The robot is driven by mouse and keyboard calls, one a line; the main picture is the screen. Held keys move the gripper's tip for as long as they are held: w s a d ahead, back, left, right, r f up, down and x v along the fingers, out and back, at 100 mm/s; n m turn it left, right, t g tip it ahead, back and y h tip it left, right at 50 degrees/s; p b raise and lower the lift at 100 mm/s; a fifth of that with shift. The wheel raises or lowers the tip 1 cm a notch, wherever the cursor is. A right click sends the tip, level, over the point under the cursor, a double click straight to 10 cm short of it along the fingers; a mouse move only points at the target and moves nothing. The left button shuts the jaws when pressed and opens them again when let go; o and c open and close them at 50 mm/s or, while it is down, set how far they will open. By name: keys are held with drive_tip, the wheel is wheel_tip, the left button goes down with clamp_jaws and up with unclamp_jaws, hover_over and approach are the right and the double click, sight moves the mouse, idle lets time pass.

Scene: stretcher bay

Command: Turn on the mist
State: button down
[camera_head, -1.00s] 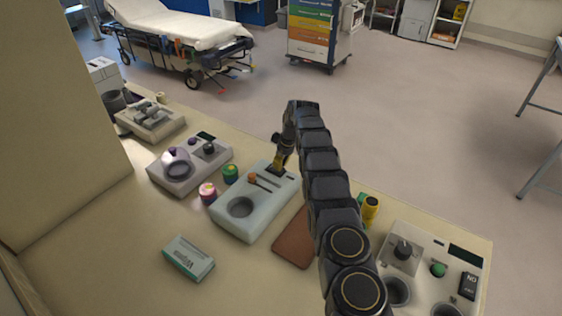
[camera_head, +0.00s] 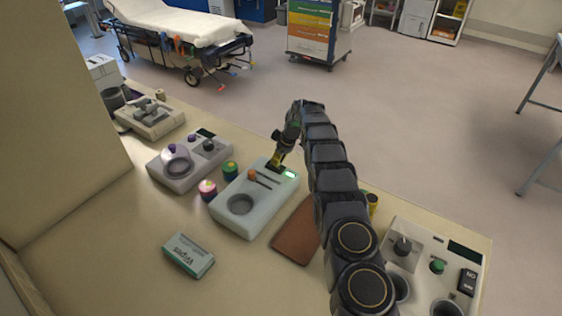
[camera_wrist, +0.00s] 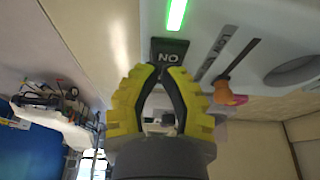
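The pale middle unit (camera_head: 228,222) stands on the counter. It has a round well (camera_head: 240,204), a slot with an orange-knobbed lever (camera_head: 253,175) and a green light (camera_head: 291,174), which is lit. In the wrist view the green light (camera_wrist: 176,14) glows beside a dark rocker switch (camera_wrist: 168,50) with lettering that appears upside down, apparently "ON". My gripper (camera_wrist: 166,68) has its yellow fingertips brought together at the switch's near edge, with nothing held between them. In the head view my gripper (camera_head: 277,161) is at the unit's far end, largely covering the switch.
A unit with a purple knob (camera_head: 187,165) and a pink and a green jar (camera_head: 230,170) stand to the left. A wipes box (camera_head: 189,256) is in front. A brown pad (camera_head: 296,235) and another control unit (camera_head: 428,255) lie to the right.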

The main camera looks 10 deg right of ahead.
drive_tip(key=shift+w+a+r, duration=0.15)
drive_tip(key=shift+w+r, duration=0.05)
drive_tip(key=shift+s+r, duration=0.1)
drive_tip(key=shift+r, duration=0.4)
drive_tip(key=v, duration=0.3)
drive_tip(key=shift+a+r, duration=0.1)
drive_tip(key=shift+r, duration=0.2)
drive_tip(key=s+d+v, duration=0.1)
drive_tip(key=v, duration=0.8)
drive_tip(key=shift+d+f, duration=0.25)
drive_tip(key=shift+d, duration=0.05)
drive_tip(key=shift+s, duration=0.15)
